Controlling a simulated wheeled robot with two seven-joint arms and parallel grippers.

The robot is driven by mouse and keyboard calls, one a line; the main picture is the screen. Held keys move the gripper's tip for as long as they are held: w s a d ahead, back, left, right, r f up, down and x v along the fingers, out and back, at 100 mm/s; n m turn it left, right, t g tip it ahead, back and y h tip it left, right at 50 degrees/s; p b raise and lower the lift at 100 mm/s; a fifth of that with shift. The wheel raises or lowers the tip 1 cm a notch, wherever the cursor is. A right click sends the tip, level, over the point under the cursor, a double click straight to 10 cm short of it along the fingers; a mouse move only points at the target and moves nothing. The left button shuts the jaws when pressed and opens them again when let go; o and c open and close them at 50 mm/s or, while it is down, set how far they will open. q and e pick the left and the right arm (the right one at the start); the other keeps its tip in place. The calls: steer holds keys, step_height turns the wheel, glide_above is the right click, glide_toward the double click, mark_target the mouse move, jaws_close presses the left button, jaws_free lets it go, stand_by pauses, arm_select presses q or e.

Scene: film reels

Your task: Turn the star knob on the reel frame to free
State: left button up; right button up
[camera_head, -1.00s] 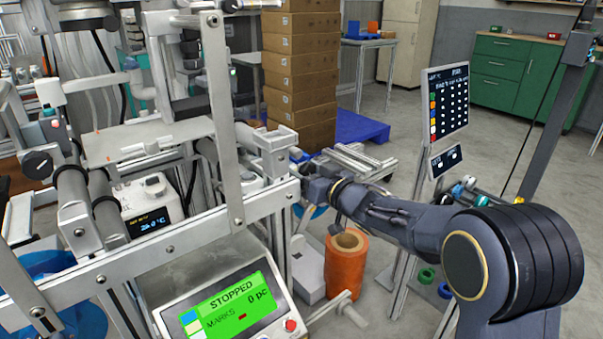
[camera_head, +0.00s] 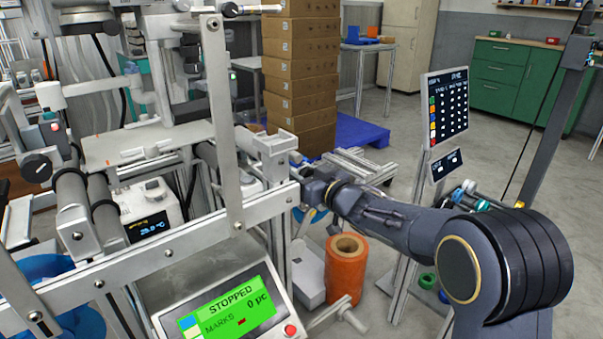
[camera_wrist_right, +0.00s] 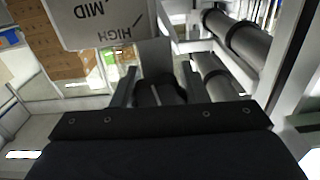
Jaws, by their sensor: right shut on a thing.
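My right gripper (camera_head: 298,176) is at the right end of the reel frame (camera_head: 150,262), beside its grey end bracket (camera_head: 278,150). In the right wrist view my right gripper (camera_wrist_right: 158,88) is shut on a dark knob (camera_wrist_right: 160,94) between its two fingers. I take this for the star knob; its star shape and its setting cannot be made out. In the head view the knob is hidden by the gripper and bracket. A grey plate (camera_wrist_right: 100,14) with upside-down MID and HIGH marks shows above the fingers in the wrist view. My left gripper is not in view.
A panel (camera_head: 220,305) reading STOPPED stands below the frame rail. An orange roll (camera_head: 346,275) stands under my right forearm. Stacked cartons (camera_head: 300,80) and a blue pallet (camera_head: 358,129) are behind. A sign board (camera_head: 447,105) is to the right.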

steer(key=n, duration=0.3)
steer(key=o, duration=1)
steer(key=shift+s+d, duration=0.1)
steer(key=p+v, duration=0.1)
steer(key=v, duration=0.6)
steer(key=shift+s+d, duration=0.2)
steer(key=shift+s, duration=0.05)
